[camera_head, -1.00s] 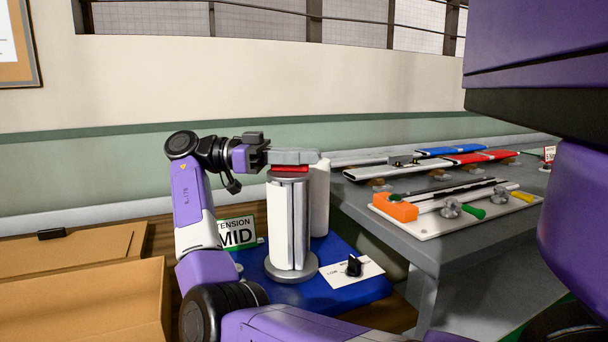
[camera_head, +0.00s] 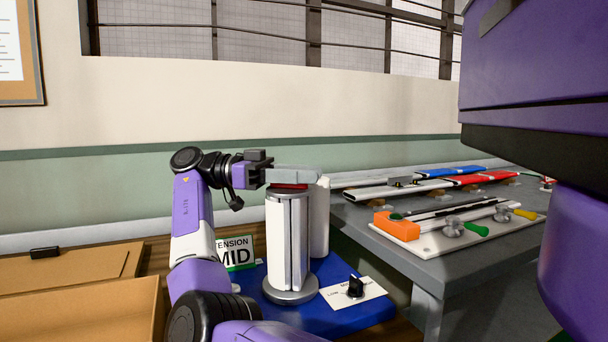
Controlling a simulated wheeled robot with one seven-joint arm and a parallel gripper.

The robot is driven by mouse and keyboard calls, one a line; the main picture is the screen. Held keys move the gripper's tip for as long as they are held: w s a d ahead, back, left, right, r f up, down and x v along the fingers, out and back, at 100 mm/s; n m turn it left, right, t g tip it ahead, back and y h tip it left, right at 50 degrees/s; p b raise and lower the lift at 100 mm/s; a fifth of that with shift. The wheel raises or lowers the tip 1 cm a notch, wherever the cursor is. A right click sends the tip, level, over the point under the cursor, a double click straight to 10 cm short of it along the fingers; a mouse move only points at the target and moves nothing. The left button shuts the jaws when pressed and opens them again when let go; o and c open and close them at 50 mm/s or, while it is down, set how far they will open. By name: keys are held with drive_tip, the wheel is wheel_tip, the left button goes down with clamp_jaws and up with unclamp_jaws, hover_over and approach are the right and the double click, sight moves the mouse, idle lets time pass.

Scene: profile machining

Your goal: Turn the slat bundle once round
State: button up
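The slat bundle (camera_head: 288,243) is a set of upright white slats standing on a round grey turntable base (camera_head: 290,290) with a grey cap on top. My gripper (camera_head: 290,177) is at the top of the bundle, its grey fingers lying level above the cap. A red piece (camera_head: 290,187) shows directly under the fingers, on top of the bundle. Whether the fingers are closed on it is hard to see from this side. A white cylinder (camera_head: 319,217) stands just behind the bundle.
The bundle stands on a blue board (camera_head: 335,309) with a dial plate (camera_head: 353,291) and a "TENSION MID" sign (camera_head: 234,253). Cardboard boxes (camera_head: 75,310) lie at left. A grey table (camera_head: 420,262) at right holds blue, red and white profiles and an orange-ended clamp fixture (camera_head: 455,230).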

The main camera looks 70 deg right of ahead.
drive_tip(key=shift+r, duration=0.1)
wheel_tip(320, 180, up, 20)
drive_tip(key=p, duration=0.6)
idle(0.5)
